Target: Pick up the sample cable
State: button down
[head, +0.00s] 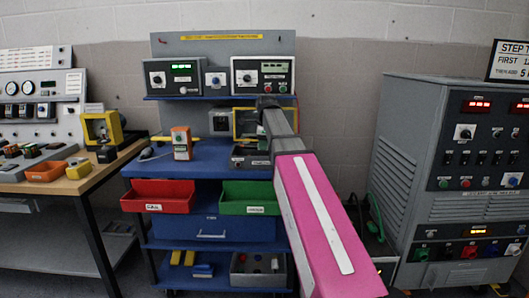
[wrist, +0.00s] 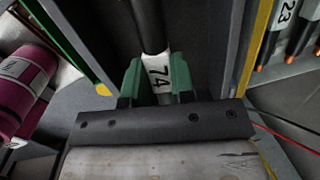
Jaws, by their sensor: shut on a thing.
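In the wrist view my gripper (wrist: 157,82) has its green finger pads on both sides of a black cable (wrist: 148,25) with a white tag marked 74. The gripper is shut on this cable at the tag. The cable runs up and out of the top of the view, so its far end is hidden. I cannot read the word "sample" on it. In the head view my pink arm reaches toward the yellow-framed unit (head: 240,118) on the blue bench, and the gripper and cable cannot be made out there.
Other dark cables with orange tips (wrist: 290,58) and a tag marked 23 hang at the right in the wrist view, beyond a yellow-edged wall. A maroon cylinder (wrist: 30,75) is at left. Red (head: 158,196) and green (head: 248,198) bins front the bench. A grey cabinet (head: 455,180) stands right.

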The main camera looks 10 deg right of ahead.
jog(key=s+a+r, duration=0.6)
jog(key=s, duration=0.2)
jog(key=shift+a, duration=0.4)
jog(key=shift+s+a, duration=0.1)
jog(key=shift+a, duration=0.05)
dwell(0.5)
